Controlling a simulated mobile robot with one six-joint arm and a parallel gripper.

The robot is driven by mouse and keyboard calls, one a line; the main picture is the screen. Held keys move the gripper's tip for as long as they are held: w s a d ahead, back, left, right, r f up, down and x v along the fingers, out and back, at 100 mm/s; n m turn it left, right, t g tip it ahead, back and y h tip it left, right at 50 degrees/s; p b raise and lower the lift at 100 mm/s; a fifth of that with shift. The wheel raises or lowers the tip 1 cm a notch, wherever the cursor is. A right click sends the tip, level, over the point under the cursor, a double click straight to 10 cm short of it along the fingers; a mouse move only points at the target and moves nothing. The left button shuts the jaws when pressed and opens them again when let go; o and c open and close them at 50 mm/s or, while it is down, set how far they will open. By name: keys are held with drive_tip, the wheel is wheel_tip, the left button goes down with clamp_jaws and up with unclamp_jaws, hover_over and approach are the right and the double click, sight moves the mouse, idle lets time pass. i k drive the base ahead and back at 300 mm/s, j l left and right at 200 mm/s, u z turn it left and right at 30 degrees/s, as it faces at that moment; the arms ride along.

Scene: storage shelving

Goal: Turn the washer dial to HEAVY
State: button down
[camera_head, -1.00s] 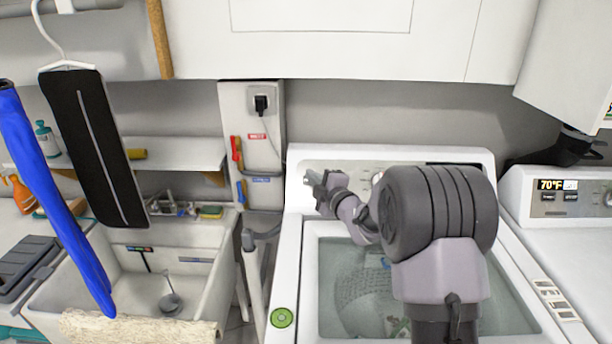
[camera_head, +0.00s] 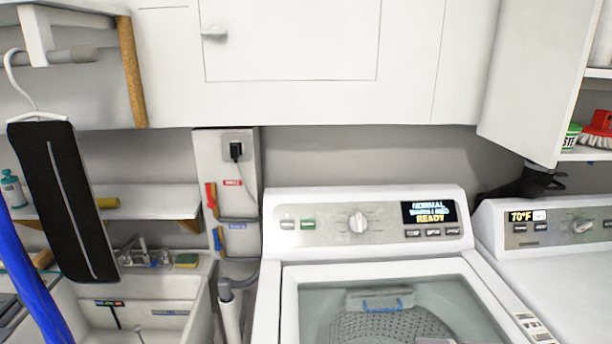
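The washer (camera_head: 275,272) stands in the lower middle, with its control panel (camera_head: 320,235) along the back. The round silver washer dial (camera_head: 358,222) sits near the middle of the panel and is fully visible. The washer display (camera_head: 429,212), right of the dial, reads NORMAL at the top and READY at the bottom, with a smaller line between them. Labels around the dial are too small to read. The washer's top is open or clear, showing the drum (camera_head: 385,325) inside. My gripper is not in view.
A dryer (camera_head: 555,265) with a 70°F display stands to the right. A sink (camera_head: 150,300), a hanging black garment (camera_head: 62,200) and a blue one (camera_head: 30,290) are at the left. White cabinets (camera_head: 290,40) hang above. The space before the washer panel is clear.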

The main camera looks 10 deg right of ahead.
sight(358, 224)
drive_tip(key=k+j+z, duration=0.1)
drive_tip(key=j+z, duration=0.15)
drive_tip(key=k+j+z, duration=0.2)
drive_tip(key=i+j+z, duration=0.1)
drive_tip(key=j+z, duration=0.85)
drive_tip(key=j, duration=0.15)
drive_tip(key=k+j+z, duration=0.1)
drive_tip(key=j+z, duration=0.35)
drive_tip(key=j, duration=0.15)
drive_tip(key=k+l+u, duration=0.2)
drive_tip(key=l, duration=0.2)
drive_tip(key=i+l+u, duration=0.1)
drive_tip(key=l+u, duration=0.25)
drive_tip(key=l, duration=0.45)
drive_tip(key=l+u, duration=0.35)
drive_tip(key=l, duration=0.4)
drive_tip(key=k+l+u, duration=0.15)
drive_tip(key=l+u, duration=0.2)
drive_tip(key=l, duration=0.4)
drive_tip(key=i+l+u, duration=0.6)
drive_tip(key=l, duration=0.3)
